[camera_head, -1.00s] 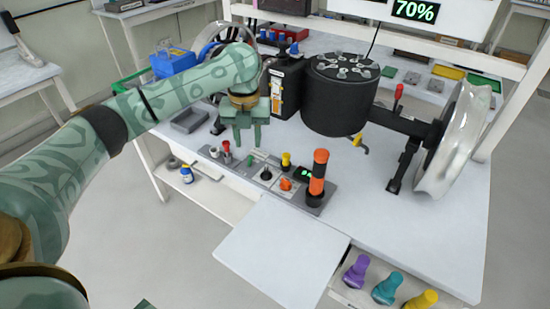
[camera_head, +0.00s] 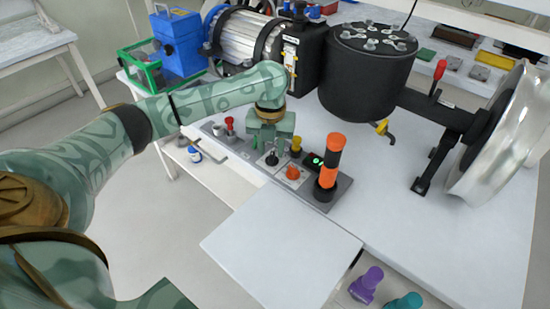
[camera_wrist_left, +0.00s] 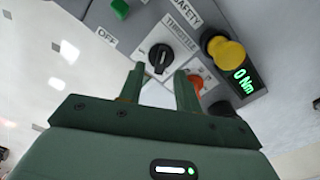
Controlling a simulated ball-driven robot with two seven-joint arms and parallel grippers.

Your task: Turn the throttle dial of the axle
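The throttle dial (camera_wrist_left: 160,57) is a round black knob with a pale pointer mark on a white plate labelled THROTTLE in the left wrist view. In the head view the dial (camera_head: 271,158) shows small on the grey control panel (camera_head: 326,203), just below my left gripper. My left gripper (camera_head: 271,146) is open and points down at the panel. In the left wrist view its two fingertips (camera_wrist_left: 160,72) stand apart, with the dial showing just beyond the gap between them. I cannot tell whether they touch it. My right gripper is not in view.
A yellow knob (camera_wrist_left: 226,50), an orange knob (camera_wrist_left: 196,83) and a green "0 Nm" display (camera_wrist_left: 243,81) sit close right of the dial. An orange-and-black upright handle (camera_head: 330,165) rises at the panel's right end. A black drum (camera_head: 367,70) stands behind.

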